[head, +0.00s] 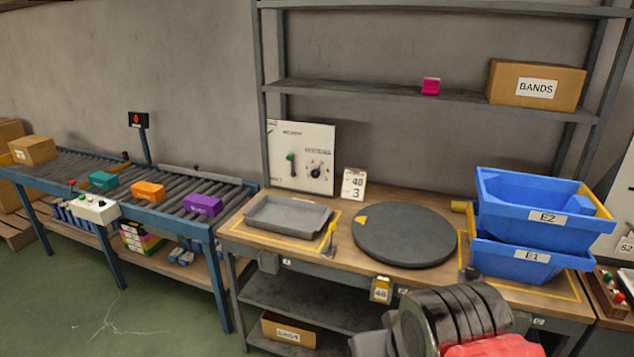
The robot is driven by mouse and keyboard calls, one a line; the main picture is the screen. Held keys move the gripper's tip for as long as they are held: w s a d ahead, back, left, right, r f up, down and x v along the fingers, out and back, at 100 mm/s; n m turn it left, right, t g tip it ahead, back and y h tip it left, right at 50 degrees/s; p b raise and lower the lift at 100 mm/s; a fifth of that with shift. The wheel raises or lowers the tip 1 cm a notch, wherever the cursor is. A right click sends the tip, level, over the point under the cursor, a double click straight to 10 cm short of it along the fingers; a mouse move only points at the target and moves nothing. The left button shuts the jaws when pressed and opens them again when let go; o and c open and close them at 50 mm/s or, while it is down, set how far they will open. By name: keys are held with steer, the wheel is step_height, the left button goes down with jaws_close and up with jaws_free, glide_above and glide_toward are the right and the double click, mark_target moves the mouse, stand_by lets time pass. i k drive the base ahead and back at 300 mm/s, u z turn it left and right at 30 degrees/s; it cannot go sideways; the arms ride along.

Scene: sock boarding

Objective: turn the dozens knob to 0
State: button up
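A white panel (322,138) stands at the back left of the workbench, against the shelf upright. A round dark knob (315,171) with scale marks around it sits on the right part of the panel. The lettering above it is too small to read surely, and I cannot tell which number it points to. My arm shows at the bottom right, dark and ribbed with a red part, well away from the panel. My gripper's fingers are not in view.
A card reading 48 and 3 (354,185) stands right of the panel. A grey tray (288,215) lies in front of the panel, a dark turntable (405,235) to the right. Stacked blue bins (532,232) stand farther right. A roller conveyor (160,187) runs left.

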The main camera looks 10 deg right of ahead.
mark_target(315, 173)
steer(key=k, duration=0.5)
steer(key=u, duration=0.55)
steer(key=i, duration=0.8)
steer(key=u, duration=0.9)
steer(key=i, duration=1.55)
steer(key=z, duration=0.8)
steer(key=i, duration=0.85)
steer(key=z, duration=0.65)
